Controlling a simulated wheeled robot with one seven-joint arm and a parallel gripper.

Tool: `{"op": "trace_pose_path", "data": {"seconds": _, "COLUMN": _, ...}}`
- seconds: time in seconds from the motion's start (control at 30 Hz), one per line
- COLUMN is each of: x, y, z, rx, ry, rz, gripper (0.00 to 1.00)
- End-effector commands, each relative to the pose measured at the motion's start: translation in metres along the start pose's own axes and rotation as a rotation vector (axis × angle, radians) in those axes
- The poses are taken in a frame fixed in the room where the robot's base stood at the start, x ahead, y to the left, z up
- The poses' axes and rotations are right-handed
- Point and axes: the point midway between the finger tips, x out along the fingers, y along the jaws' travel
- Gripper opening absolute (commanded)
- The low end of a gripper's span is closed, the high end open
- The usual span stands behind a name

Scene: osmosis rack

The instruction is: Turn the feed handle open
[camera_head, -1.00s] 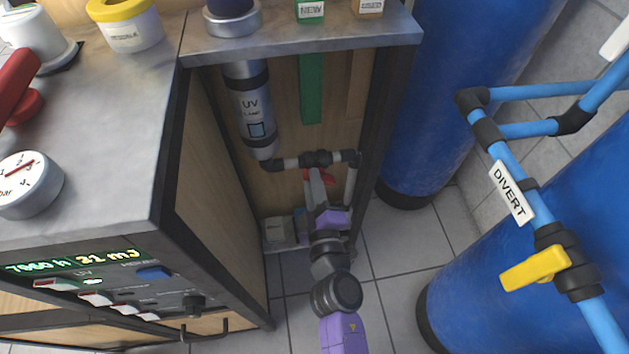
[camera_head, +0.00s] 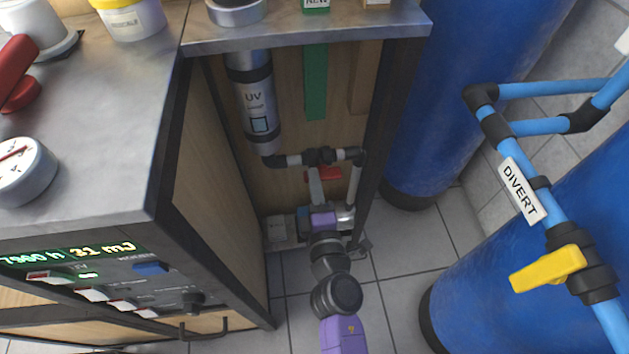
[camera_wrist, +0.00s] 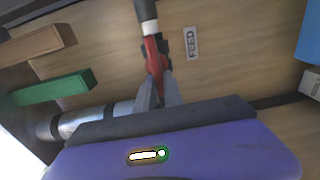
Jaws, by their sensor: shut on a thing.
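The red feed handle (camera_wrist: 154,58) sits on a dark valve in the pipe, beside the FEED label (camera_wrist: 191,43) in the wrist view. It runs roughly in line with the pipe there. My gripper (camera_wrist: 158,88) is shut on the handle, its two grey fingers at the handle's lower part.
The silver UV cylinder (camera_head: 254,100) hangs left of the valve, with a green strip (camera_head: 316,85) behind. The cabinet's side panel (camera_head: 205,190) and a dark post (camera_head: 385,110) flank the bay. A blue tank (camera_head: 445,90) stands right. Tiled floor (camera_head: 400,235) is free in front.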

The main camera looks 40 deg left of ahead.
Motion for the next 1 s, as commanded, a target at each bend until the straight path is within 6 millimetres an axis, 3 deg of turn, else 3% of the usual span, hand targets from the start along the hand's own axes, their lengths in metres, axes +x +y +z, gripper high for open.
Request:
{"op": "trace_pose_path", "data": {"seconds": 0.37, "x": -0.001, "y": -0.003, "z": -0.001, "rx": -0.007, "ry": 0.001, "rz": -0.004, "gripper": 0.00}}
{"op": "trace_pose_path", "data": {"seconds": 0.4, "x": -0.001, "y": -0.003, "z": -0.001, "rx": -0.007, "ry": 0.001, "rz": -0.004, "gripper": 0.16}}
{"op": "trace_pose_path", "data": {"seconds": 0.5, "x": -0.001, "y": -0.002, "z": -0.001, "rx": -0.007, "ry": 0.001, "rz": -0.003, "gripper": 0.34}}
{"op": "trace_pose_path", "data": {"seconds": 0.83, "x": -0.002, "y": -0.001, "z": 0.000, "rx": -0.005, "ry": 0.000, "rz": -0.002, "gripper": 0.34}}
{"op": "trace_pose_path", "data": {"seconds": 1.0, "x": -0.017, "y": 0.000, "z": 0.000, "rx": -0.003, "ry": -0.002, "rz": -0.004, "gripper": 0.34}}
